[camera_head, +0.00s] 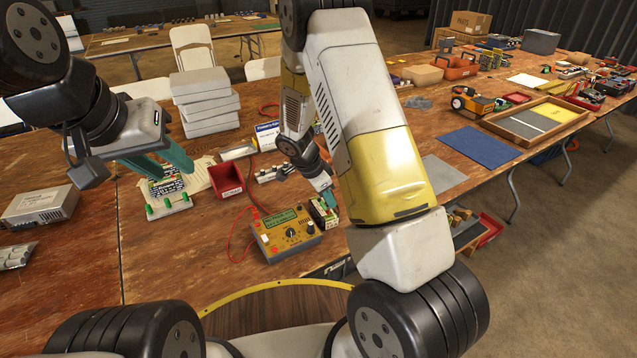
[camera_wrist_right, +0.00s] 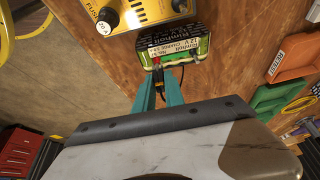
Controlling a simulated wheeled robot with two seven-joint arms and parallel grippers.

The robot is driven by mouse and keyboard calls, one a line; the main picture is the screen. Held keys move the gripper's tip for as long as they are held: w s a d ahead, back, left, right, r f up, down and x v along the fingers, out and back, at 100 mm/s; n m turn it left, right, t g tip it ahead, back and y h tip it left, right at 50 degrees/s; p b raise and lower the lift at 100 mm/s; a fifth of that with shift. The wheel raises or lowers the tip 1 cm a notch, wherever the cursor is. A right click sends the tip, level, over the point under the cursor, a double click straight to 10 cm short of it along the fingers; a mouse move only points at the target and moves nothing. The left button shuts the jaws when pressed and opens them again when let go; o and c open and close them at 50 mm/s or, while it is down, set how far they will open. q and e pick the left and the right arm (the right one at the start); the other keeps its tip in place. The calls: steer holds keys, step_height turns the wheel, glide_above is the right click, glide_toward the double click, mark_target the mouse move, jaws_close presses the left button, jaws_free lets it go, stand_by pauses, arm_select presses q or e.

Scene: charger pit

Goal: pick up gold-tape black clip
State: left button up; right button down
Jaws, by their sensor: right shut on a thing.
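My right gripper (camera_wrist_right: 160,76) is shut on a small dark clip (camera_wrist_right: 158,67), right at the front edge of a black-and-green Rimholt charger (camera_wrist_right: 180,45). Gold tape on the clip is too small to tell for sure. In the head view my right gripper (camera_head: 325,190) reaches down to the charger (camera_head: 322,213), and its tips are hard to see there. My left gripper (camera_head: 165,162) has its teal fingers apart above a battery pack (camera_head: 165,186) on a pale stand with green feet; I cannot tell whether they touch it.
A yellow meter (camera_head: 286,233) with red leads stands beside the charger. A red bin (camera_head: 226,178) is between the arms. Stacked grey boxes (camera_head: 205,100) stand behind, and a grey metal box (camera_head: 42,207) is at the left.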

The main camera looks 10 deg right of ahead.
steer(key=shift+r, duration=0.55)
steer(key=r, duration=0.1)
steer(key=s+r, duration=0.1)
steer(key=shift+a+r, duration=0.25)
steer(key=shift+r, duration=0.05)
steer(key=s+a, duration=0.2)
steer(key=s, duration=0.5)
steer(key=s+a+r, duration=0.1)
steer(key=s+a, duration=0.1)
steer(key=s, duration=0.5)
steer(key=shift+a+r, duration=0.15)
steer(key=shift+a, duration=0.25)
steer(key=w+d+r+m+g+y, duration=0.1)
steer(key=w+d+m+g, duration=0.1)
steer(key=w+m, duration=0.7)
steer(key=w+d+r+m+g+y, duration=0.1)
steer(key=w+m+g+y, duration=0.1)
steer(key=w+m, duration=0.7)
steer(key=shift+w+d+r+g, duration=0.2)
steer(key=shift+w+d+g, duration=0.35)
steer(key=shift+w, duration=0.85)
steer(key=shift+a, duration=0.15)
steer(key=shift+f, duration=0.1)
